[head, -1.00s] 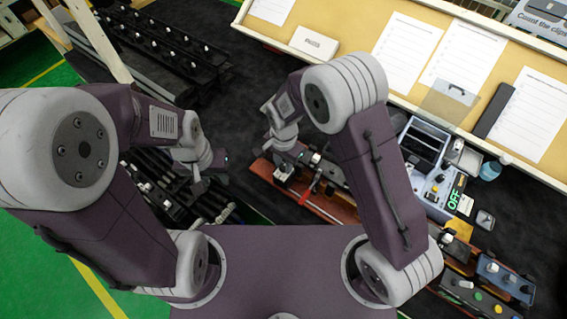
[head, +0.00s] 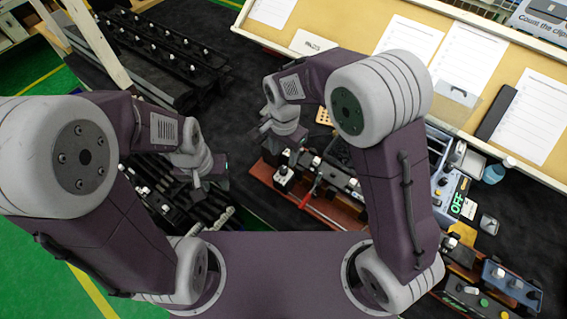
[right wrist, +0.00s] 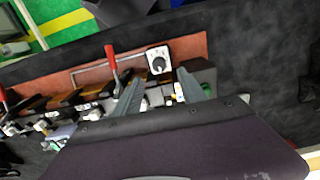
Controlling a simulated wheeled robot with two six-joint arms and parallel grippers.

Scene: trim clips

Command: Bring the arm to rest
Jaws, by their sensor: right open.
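My right arm arches in from the right in the head view, and its gripper (head: 268,127) hangs over the dark mat at the upper left edge of the red-brown fixture board (head: 338,208). In the right wrist view the two grey fingers of this gripper (right wrist: 159,80) are spread with nothing held between them. The board (right wrist: 190,48), with a red-handled lever (right wrist: 111,58) and a white dial block (right wrist: 158,60), lies beyond the fingers. My left gripper (head: 208,180) hangs over the black racks at the left; its fingertips are too unclear to judge.
Black racks with clips (head: 175,50) stand at the upper left. A blue-grey device marked OFF (head: 447,185) stands at the right, with a tray of coloured parts (head: 485,300) below. A tan board with papers (head: 395,45) borders the back. Dark mat between is free.

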